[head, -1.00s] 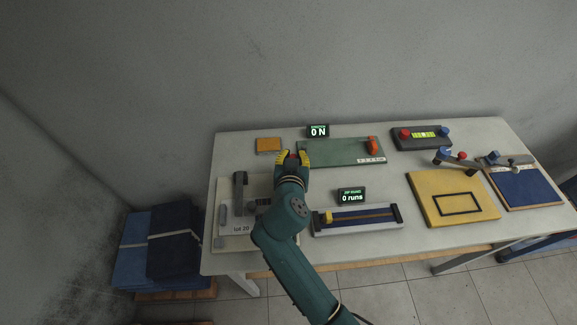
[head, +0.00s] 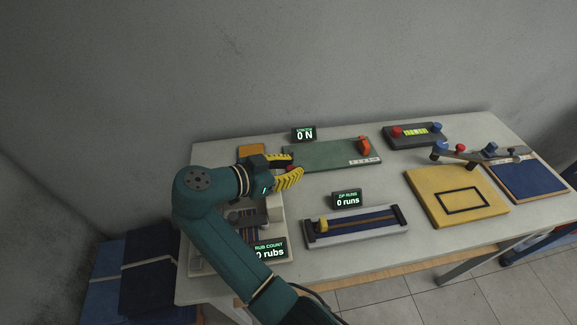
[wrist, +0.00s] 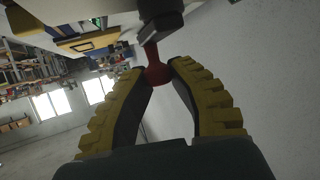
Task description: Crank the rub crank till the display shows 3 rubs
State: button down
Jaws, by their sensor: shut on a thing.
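My gripper (head: 293,166) is low over the back left of the table, its yellow fingers pointing right in the head view. I take the knob to be the rub crank's handle; the rest of the crank is mostly hidden. The rub count display (head: 269,251) reads 0 rubs. The rub machine's pale base (head: 278,212) is largely covered by my arm.
A yellow board (head: 455,195) is farther right.

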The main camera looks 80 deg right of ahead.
jog(key=shift+s+a+r+m+g+y+p, duration=0.15)
jog(key=shift+m+g+y+p, duration=0.25)
jog(key=shift+p, duration=0.2)
jog(key=shift+a+r+m+g+y+p, duration=0.15)
jog(key=shift+m+g+y+p, duration=0.2)
jog(key=shift+p, duration=0.2)
jog(key=m+y+p, duration=0.1)
jog(key=p, duration=0.1)
jog(key=a+m+g+y+p, duration=0.1)
jog(key=p, duration=0.2)
jog(key=shift+s+f+p, duration=0.15)
jog(key=shift+f+p, duration=0.1)
jog(key=shift+p, duration=0.05)
jog(key=shift+m+g, duration=0.25)
jog(key=shift+a+f+y+p, duration=0.1)
jog(key=shift+f+y+p, duration=0.25)
jog(key=shift+p, duration=0.15)
jog(key=c, duration=0.9)
grip_release()
jog(key=shift+r, duration=0.1)
jog(key=shift+r, duration=0.1)
